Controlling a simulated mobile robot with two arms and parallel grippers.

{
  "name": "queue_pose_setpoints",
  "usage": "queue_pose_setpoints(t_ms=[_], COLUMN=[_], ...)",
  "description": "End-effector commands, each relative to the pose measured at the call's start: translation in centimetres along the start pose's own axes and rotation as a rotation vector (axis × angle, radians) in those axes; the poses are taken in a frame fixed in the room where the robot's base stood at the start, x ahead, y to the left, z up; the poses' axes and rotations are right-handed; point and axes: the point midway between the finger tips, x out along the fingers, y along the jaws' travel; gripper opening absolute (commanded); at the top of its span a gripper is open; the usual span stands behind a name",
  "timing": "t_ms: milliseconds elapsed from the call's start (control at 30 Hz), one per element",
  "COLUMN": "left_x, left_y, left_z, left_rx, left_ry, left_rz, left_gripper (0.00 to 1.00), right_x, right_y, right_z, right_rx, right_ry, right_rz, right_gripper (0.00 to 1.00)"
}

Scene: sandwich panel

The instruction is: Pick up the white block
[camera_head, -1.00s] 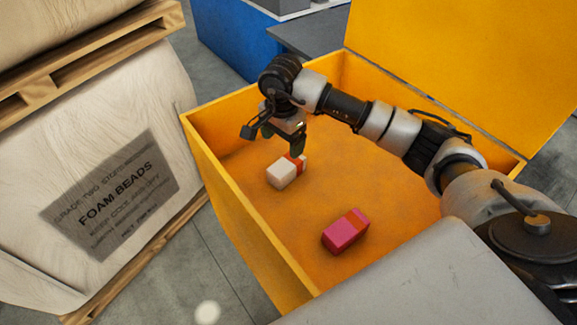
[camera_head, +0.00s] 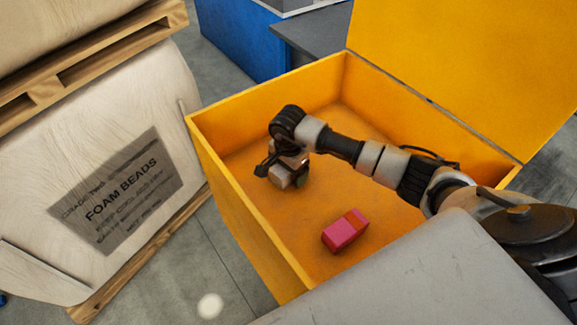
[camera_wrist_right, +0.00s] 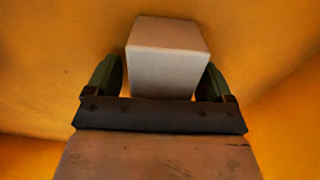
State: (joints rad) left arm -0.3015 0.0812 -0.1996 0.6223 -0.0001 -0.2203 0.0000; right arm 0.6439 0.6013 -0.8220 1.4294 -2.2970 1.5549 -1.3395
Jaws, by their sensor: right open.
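The white block (camera_head: 279,178) lies on the floor of the orange bin (camera_head: 225,160), towards its left side. My right gripper (camera_head: 285,172) is down inside the bin at the block and hides much of it in the head view. In the right wrist view the white block (camera_wrist_right: 167,60) sits between the two green fingers of my right gripper (camera_wrist_right: 165,78), one on each side. The fingers are open, with narrow gaps to the block's sides. My left gripper is not in view.
A pink and red block (camera_head: 345,231) lies nearer the bin's front wall. The bin's walls surround my right arm, and its raised lid (camera_head: 460,70) stands at the back right. A pallet with a foam beads sack (camera_head: 120,190) stands left of the bin.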

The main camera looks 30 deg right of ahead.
Motion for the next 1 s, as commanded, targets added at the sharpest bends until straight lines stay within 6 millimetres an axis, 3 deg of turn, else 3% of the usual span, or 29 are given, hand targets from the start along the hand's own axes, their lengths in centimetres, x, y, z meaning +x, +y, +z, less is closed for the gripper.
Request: queue_pose_setpoints(t_ms=[167,567,1000], left_x=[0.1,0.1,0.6], left_y=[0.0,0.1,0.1], left_z=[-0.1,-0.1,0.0], left_rx=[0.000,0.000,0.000], left_ry=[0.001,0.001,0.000], left_rz=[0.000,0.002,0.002], left_gripper=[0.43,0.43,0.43], right_x=[0.0,0.0,-1.2], right_y=[0.0,0.0,-0.2], right_z=[0.0,0.0,-0.1], right_rx=[0.000,0.000,-0.001], right_ry=[0.000,0.000,0.001], right_rz=[-0.001,-0.001,-0.005], right_gripper=[0.83,0.23,0.23])
